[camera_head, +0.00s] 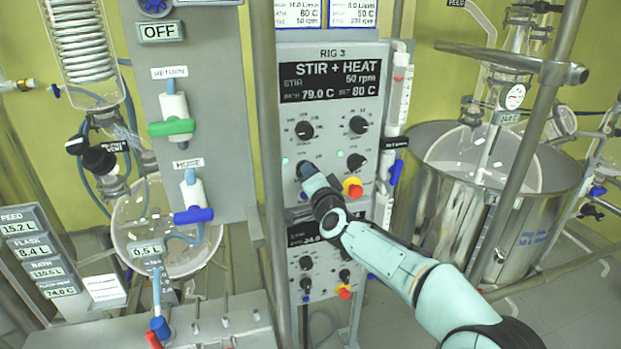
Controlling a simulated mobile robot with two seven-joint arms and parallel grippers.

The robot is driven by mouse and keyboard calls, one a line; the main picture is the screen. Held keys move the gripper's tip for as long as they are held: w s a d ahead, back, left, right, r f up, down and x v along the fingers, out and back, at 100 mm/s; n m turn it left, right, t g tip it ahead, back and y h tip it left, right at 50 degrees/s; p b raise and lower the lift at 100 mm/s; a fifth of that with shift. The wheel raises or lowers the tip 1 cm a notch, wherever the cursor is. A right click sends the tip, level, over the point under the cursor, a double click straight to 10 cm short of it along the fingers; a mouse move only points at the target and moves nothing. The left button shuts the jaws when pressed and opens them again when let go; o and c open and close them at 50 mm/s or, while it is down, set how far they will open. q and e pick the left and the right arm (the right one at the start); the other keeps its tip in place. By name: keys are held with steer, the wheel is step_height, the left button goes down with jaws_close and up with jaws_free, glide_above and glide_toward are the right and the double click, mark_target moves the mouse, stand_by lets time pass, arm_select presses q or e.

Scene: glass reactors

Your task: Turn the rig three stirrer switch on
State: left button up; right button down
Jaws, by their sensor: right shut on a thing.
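The rig three panel (329,121) is grey and faces me in the middle, with "RIG 3" above a black display (332,81). The display reads STIR + HEAT, 50 rpm, 79.0 C and set 80 C. My right gripper (308,174) is shut on the stirrer switch (303,165), the lower-left knob, and mostly hides it. A green lamp (285,160) is lit beside it. Two dials (304,130) and (358,125) sit above, and another knob (356,161) is to the right. My left gripper is not in view.
A second panel (318,262) is below, partly behind my arm. Glassware (165,225) stands left and a steel bath (470,215) right. A metal post (268,120) runs left of the panel.

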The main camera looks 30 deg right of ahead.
stand_by(0.4)
steer(key=c, duration=1.1)
jaws_free()
steer(key=shift+o, duration=0.2)
